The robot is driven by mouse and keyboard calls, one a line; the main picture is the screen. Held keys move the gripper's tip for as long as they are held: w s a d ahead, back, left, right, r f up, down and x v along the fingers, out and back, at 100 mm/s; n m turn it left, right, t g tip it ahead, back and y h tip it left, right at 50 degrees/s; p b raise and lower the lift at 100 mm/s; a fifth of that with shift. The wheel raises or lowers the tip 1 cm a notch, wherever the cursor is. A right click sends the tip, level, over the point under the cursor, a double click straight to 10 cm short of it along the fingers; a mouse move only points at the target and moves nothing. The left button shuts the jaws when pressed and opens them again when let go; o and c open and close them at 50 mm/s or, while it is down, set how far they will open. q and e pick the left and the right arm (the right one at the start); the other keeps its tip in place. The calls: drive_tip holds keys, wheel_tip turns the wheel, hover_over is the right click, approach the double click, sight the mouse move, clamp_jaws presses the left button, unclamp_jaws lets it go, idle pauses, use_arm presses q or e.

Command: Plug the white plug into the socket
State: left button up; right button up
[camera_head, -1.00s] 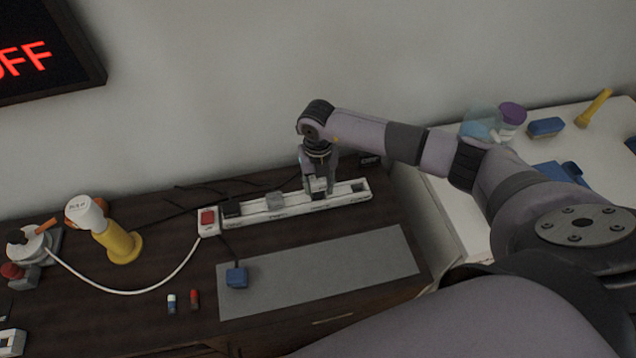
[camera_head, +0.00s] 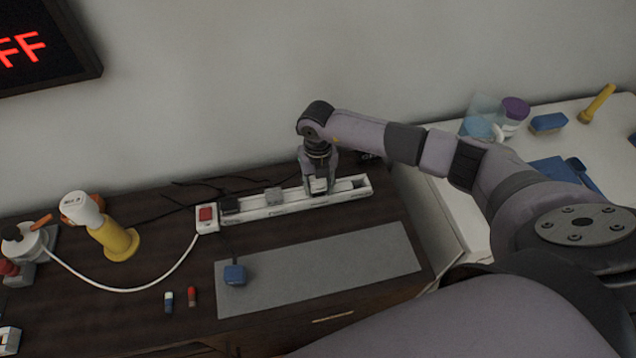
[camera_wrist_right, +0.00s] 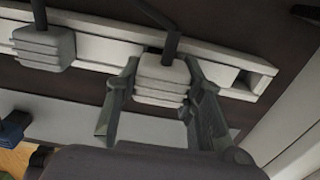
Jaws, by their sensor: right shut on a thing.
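The white plug (camera_wrist_right: 162,80) is between the fingers of my right gripper (camera_wrist_right: 155,115) in the right wrist view, with a dark cord leading off it. In the head view, my right gripper (camera_head: 318,188) points down over the right part of the white power strip (camera_head: 270,212), which also shows in the right wrist view (camera_wrist_right: 105,30). The plug is at the strip, but I cannot tell whether it is seated in a socket. An empty socket recess (camera_wrist_right: 250,82) shows to its right. My left gripper is not in view.
A blue plug (camera_head: 235,274) lies on the grey mat (camera_head: 330,272). A yellow-handled tool (camera_head: 118,240) stands left. A wall sign (camera_head: 40,45) shows red letters.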

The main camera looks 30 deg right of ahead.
sight(318, 181)
drive_tip(key=shift+f+b, duration=0.35)
drive_tip(key=shift+f, duration=0.15)
drive_tip(key=o, duration=1.3)
drive_tip(key=shift+o, duration=0.2)
drive_tip(key=shift+r, duration=0.2)
wheel_tip(318, 181, up, 12)
drive_tip(key=shift+f, duration=0.15)
drive_tip(key=shift+s+f, duration=0.1)
